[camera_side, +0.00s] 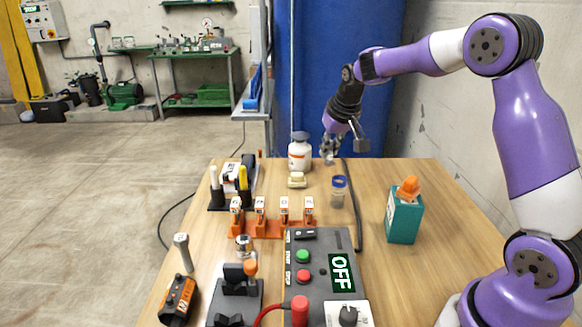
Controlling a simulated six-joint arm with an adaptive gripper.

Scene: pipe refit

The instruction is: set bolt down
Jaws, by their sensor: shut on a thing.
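My gripper (329,152) is at the far end of the wooden table, pointing down, just right of the white bottle. It is shut on a small grey piece, most likely the bolt, which is too small and too covered by the fingers to make out clearly. The piece appears to be held above the table, but the exact gap cannot be told.
A white bottle (299,152), a beige block (297,181) and a blue-lidded jar (338,193) stand close by. A dark rod (356,220) lies along the table. A teal box (404,220), orange rack (270,228) and control panel (318,262) are nearer. The far right tabletop is clear.

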